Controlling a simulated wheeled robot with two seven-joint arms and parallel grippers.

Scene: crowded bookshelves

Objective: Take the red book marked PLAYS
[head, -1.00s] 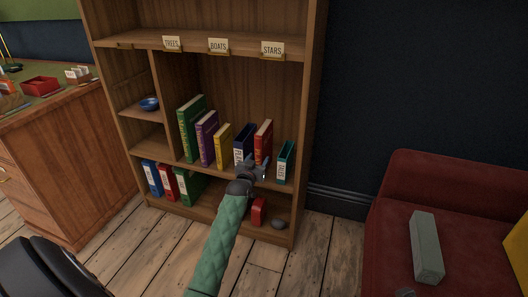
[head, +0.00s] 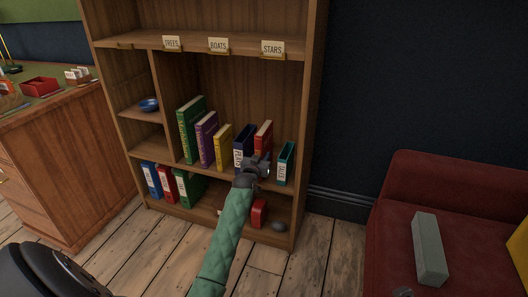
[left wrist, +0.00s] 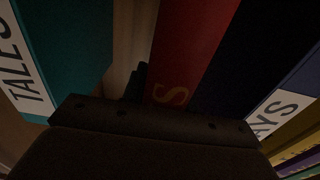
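A red book (head: 264,135) stands on the middle shelf between a navy book (head: 246,138) and a teal book (head: 286,160). My left gripper (head: 260,166) is in front of its lower spine and hides that part. In the left wrist view the red book (left wrist: 196,45) is straight ahead, with only a gold letter S showing. A dark finger (left wrist: 138,82) shows between the red book and the teal book (left wrist: 75,45); the other finger is lost in shadow. The gripper looks open, with no firm hold visible. The navy book's white label (left wrist: 285,105) ends in AYS.
Yellow (head: 222,148), purple (head: 206,140) and green (head: 191,130) books stand further left. Below are a red object (head: 258,213) and a grey stone (head: 279,226). A red sofa (head: 400,190) is at right, a wooden desk (head: 70,175) at left.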

